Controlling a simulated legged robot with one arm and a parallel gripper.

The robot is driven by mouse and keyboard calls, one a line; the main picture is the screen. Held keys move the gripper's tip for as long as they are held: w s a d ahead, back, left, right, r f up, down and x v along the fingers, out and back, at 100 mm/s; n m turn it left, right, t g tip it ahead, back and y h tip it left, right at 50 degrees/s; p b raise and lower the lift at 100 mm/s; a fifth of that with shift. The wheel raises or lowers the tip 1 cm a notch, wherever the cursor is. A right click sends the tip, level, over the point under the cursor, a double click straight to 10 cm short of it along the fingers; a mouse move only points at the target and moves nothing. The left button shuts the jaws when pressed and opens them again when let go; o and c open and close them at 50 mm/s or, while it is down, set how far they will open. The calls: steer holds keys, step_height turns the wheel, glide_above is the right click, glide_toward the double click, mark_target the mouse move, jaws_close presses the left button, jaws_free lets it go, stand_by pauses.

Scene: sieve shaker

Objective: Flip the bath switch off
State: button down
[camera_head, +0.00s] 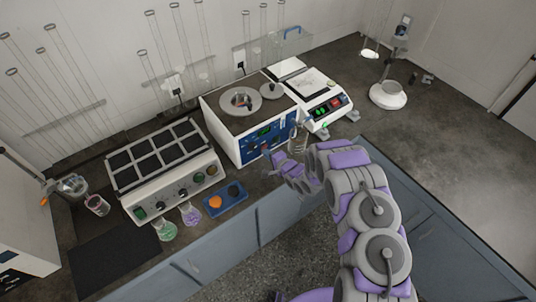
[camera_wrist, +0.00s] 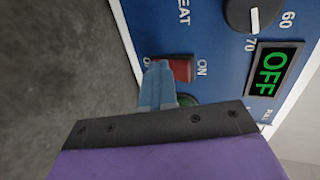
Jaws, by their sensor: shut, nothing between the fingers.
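The bath is a white box (camera_head: 224,133) with a blue front panel (camera_head: 266,139) and round openings on top. In the wrist view its red rocker switch (camera_wrist: 182,69) sits on the blue panel (camera_wrist: 208,45), beside an "ON" label. The display (camera_wrist: 274,69) reads "OFF" in green. My gripper (camera_wrist: 158,72) is shut and empty, its blue fingertips at the switch's left end, overlapping it in view; I cannot tell whether they touch. The fingers partly hide the label at that end. In the head view my gripper (camera_head: 277,157) is in front of the bath's panel.
A black knob (camera_wrist: 252,12) is above the display, and a green round part (camera_wrist: 186,99) is partly behind my fingers. A multi-plate heater (camera_head: 165,170) stands left of the bath and a balance (camera_head: 318,108) right. A glass beaker (camera_head: 298,139) stands near my gripper. Flasks and a blue tray (camera_head: 225,199) are at the counter's front.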

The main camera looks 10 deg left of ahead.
steer(key=shift+w+r+p, duration=0.15)
steer(key=shift+r+p, duration=0.45)
steer(key=shift+r, duration=0.35)
steer(key=shift+r, duration=0.15)
steer(key=shift+s+d+r+p, duration=0.1)
steer(key=shift+s+p, duration=0.2)
steer(key=shift+p, duration=0.1)
steer(key=d+f+b+v, duration=0.1)
steer(key=b+v, duration=0.5)
steer(key=v, duration=0.7)
steer(key=shift+d+f, duration=0.2)
steer(key=shift+f, duration=0.1)
